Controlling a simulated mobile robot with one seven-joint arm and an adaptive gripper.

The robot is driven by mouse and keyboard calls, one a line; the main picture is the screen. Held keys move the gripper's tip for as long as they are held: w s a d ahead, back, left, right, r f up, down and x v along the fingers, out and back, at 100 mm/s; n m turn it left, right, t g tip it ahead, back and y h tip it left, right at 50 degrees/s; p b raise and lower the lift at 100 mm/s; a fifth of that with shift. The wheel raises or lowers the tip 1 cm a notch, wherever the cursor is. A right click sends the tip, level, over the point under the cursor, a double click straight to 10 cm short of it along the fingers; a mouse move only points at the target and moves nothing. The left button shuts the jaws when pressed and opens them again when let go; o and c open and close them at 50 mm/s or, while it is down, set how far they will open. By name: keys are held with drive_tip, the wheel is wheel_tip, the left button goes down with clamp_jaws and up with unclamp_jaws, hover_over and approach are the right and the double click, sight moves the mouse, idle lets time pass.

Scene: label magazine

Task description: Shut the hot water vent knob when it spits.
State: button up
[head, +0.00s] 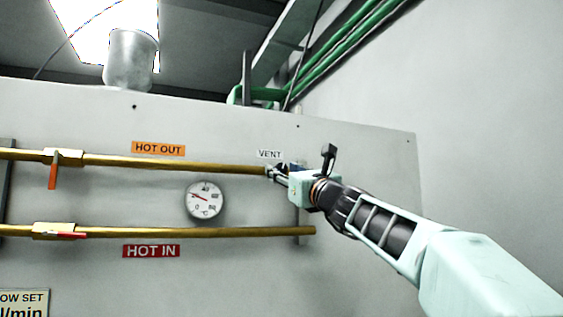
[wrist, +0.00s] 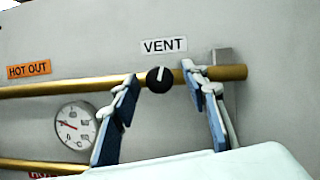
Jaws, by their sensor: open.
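The vent knob (wrist: 159,79) is a round black knob with a white pointer line, on the upper brass pipe (wrist: 60,88) just under the VENT label (wrist: 164,46) in the wrist view. Its pointer stands close to upright, with a slight tilt. My gripper (wrist: 160,82) is open, with one blue-padded finger on each side of the knob; I cannot tell how far in front of it the fingertips are. In the head view my gripper (head: 273,173) is at the right end of the upper pipe and hides the knob. I see no water or spray in either view.
The HOT OUT pipe (head: 215,166) carries an orange-handled valve (head: 53,170). The HOT IN pipe (head: 200,232) below has a red-handled valve (head: 66,235). A round gauge (head: 205,201) sits between the pipes. The panel (head: 375,170) is bare to the right.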

drive_tip(key=shift+p+x, duration=0.3)
drive_tip(key=shift+x, duration=0.6)
clamp_jaws()
drive_tip(key=shift+n, duration=0.3)
